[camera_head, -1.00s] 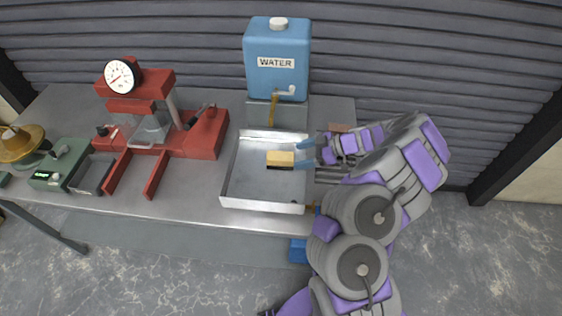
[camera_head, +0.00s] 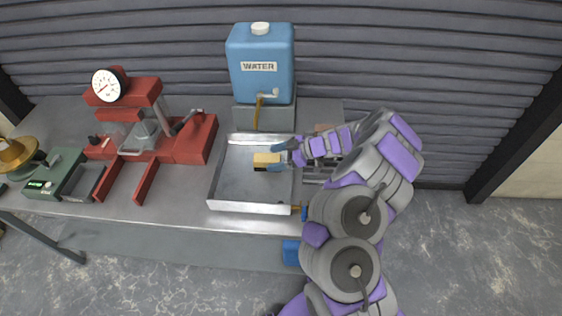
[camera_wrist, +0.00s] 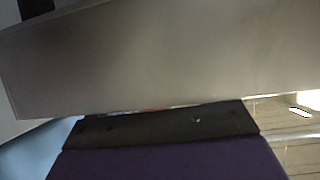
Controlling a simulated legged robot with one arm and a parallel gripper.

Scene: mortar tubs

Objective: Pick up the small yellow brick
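The small yellow brick (camera_head: 263,159) sits in the metal tray (camera_head: 250,206) on the bench, towards the tray's right side, with a dark side face showing below its yellow top. My gripper (camera_head: 279,157) reaches in over the tray's right wall. Its two blue fingers are apart, one beyond the brick's right end and one on the near side. The lower finger overlaps the brick's right part in the picture; whether it touches cannot be told. The brick is not seen in the wrist view, which is filled by a plain grey surface and a dark and purple part of mine.
A blue water container (camera_head: 260,70) with a tap stands on a grey block (camera_head: 265,113) behind the tray. A red press (camera_head: 190,140) with a gauge is left of the tray, and a green scale (camera_head: 50,178) is further left. The tray's left part is empty.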

